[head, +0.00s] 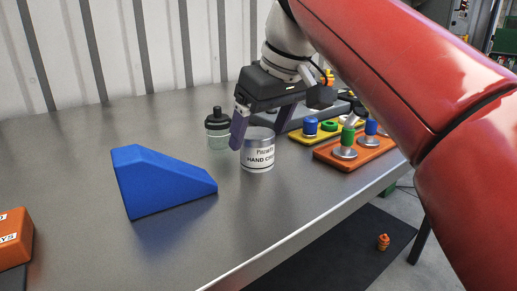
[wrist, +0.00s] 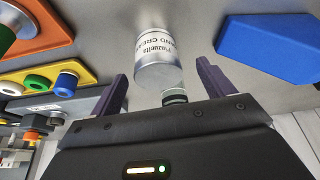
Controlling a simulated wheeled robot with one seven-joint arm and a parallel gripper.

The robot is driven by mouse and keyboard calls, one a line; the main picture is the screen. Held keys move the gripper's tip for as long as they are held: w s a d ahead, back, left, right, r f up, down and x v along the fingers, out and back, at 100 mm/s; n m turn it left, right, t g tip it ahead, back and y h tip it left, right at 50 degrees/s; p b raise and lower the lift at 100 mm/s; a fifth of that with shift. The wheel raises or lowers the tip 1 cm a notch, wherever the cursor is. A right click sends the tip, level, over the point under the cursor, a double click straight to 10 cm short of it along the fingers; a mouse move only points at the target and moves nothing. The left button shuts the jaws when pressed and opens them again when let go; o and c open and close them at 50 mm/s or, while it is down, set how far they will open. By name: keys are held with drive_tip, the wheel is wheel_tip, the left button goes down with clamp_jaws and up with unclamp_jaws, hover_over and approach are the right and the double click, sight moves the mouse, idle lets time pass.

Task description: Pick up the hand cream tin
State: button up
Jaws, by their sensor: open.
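The hand cream tin (head: 258,152) is a silver cylinder with a white label. It stands upright on the metal table in the head view, and it also shows in the wrist view (wrist: 157,45). My gripper (head: 258,130) is at the tin's upper part with its purple fingers apart. In the head view one finger hangs at the tin's left rim and the other is partly behind the tin and the arm. In the wrist view my gripper (wrist: 163,88) is open, and the tin appears between and ahead of the fingertips. I cannot tell whether a finger touches it.
A blue wedge block (head: 160,183) lies left of the tin. A dark-capped bottle (head: 218,132) stands close behind it. An orange board (head: 357,151) and a yellow board (head: 328,132) with coloured fittings lie to the right. An orange box (head: 14,240) is at far left. The table's front edge is near.

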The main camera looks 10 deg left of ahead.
sight(259, 133)
drive_tip(key=b+x, duration=0.1)
drive_tip(key=x, duration=0.4)
drive_tip(key=shift+w, duration=0.2)
drive_tip(key=shift+r, duration=0.1)
drive_tip(key=c, duration=1.2)
